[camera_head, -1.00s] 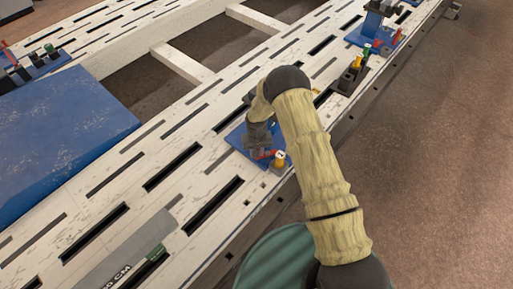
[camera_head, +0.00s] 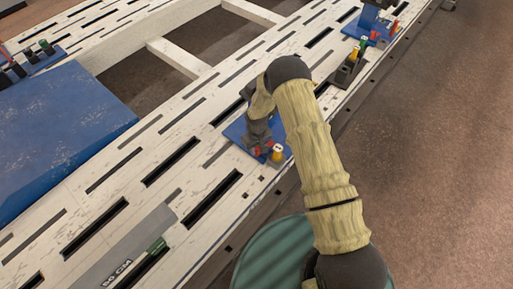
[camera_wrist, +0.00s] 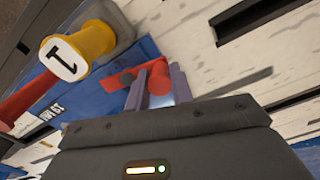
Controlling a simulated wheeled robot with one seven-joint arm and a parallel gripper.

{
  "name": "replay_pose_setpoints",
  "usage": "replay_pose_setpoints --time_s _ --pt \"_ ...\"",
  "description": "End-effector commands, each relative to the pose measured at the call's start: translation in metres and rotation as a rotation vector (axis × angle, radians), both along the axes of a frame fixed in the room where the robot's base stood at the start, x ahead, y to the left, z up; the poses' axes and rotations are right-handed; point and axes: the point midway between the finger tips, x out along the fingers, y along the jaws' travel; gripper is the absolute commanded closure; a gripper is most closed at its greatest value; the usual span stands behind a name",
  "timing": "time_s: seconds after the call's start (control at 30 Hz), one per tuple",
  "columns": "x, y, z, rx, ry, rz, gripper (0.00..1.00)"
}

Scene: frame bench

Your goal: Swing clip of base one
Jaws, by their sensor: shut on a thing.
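Base one is a blue plate (camera_head: 236,130) on the near edge of the pale slotted bench, mostly hidden by my arm in the head view. Its yellow cap marked 1 (camera_wrist: 72,50) is at the upper left of the wrist view, and also shows in the head view (camera_head: 277,154). A red bar (camera_wrist: 25,103) runs from the cap to the left edge. My gripper (camera_wrist: 160,85) is shut on the red clip (camera_wrist: 157,80), whose round red end shows between the two fingers. The fingers hide part of the clip, and the jaw body hides what lies below.
Another blue base with a yellow cap (camera_head: 354,53) stands further along the bench edge. A large blue panel (camera_head: 55,135) lies at the left. Floor is open at the right.

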Motion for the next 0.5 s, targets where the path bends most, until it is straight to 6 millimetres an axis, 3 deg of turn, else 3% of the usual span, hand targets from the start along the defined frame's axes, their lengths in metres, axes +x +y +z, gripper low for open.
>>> replay_pose_setpoints --time_s 0.03,0.07,0.13,0.5 --pt "0.0019 -0.0005 0.0017 0.000 -0.004 -0.001 0.99" --pt "0.0019 -0.0005 0.0017 0.000 -0.004 -0.001 0.71" --pt "0.0017 -0.0005 0.0015 0.000 -0.004 -0.001 0.58" --pt "0.0010 -0.0002 0.0042 0.000 -0.002 -0.001 0.58"
